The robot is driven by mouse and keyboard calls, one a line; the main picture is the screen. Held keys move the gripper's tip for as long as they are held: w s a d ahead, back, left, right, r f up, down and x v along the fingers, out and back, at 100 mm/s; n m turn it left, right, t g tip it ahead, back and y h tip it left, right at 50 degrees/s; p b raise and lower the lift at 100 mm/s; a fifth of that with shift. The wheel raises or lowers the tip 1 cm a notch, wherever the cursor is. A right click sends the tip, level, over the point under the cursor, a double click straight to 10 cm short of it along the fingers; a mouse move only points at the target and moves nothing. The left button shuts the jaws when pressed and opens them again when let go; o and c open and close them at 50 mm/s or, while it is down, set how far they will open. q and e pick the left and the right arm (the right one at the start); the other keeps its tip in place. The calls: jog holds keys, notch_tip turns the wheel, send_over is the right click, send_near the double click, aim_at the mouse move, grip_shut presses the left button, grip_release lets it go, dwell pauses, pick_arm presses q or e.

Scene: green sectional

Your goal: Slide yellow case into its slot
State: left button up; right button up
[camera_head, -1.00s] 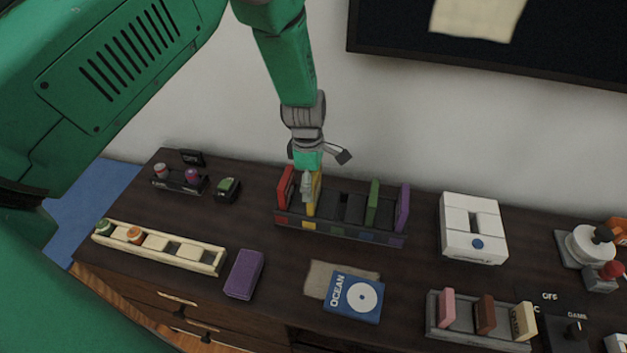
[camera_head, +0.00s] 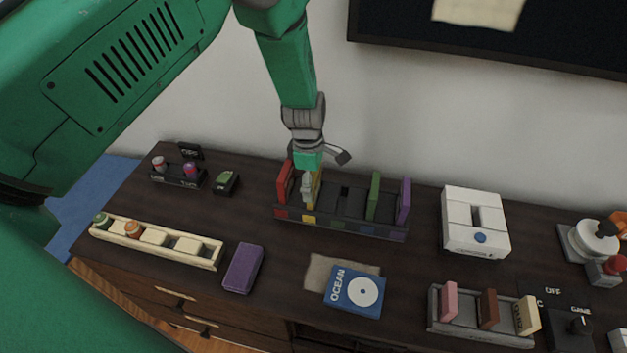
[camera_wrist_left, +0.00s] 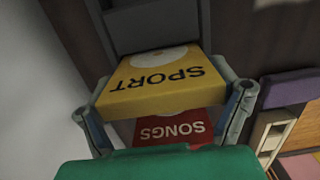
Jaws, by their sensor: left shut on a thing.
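The yellow case (camera_head: 317,187) stands roughly upright at the second slot from the left of the dark rack (camera_head: 345,229), above a yellow mark (camera_head: 309,219) on the rack's front. My left gripper (camera_head: 308,190) comes down from above and is shut on it. In the left wrist view the yellow case (camera_wrist_left: 165,85), lettered SPORT, lies between my left fingers (camera_wrist_left: 165,105). A red case (camera_wrist_left: 170,128) lettered SONGS is beside it; it also shows in the head view (camera_head: 285,182). The yellow case's lower edge is hidden, so its depth in the slot is unclear. My right gripper is out of view.
A green case (camera_head: 374,196) and a purple case (camera_head: 404,201) stand farther right in the rack, past an open gap. In front lie a purple box (camera_head: 243,268) and a blue OCEAN case (camera_head: 355,292). A white device (camera_head: 474,222) stands to the right.

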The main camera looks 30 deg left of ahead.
pick_arm(q)
jog(key=shift+f, duration=0.25)
jog(key=o, duration=1.1)
jog(key=shift+r, duration=0.15)
jog(key=r, duration=1.1)
jog(key=shift+a+r, duration=0.3)
jog(key=shift+a, duration=0.1)
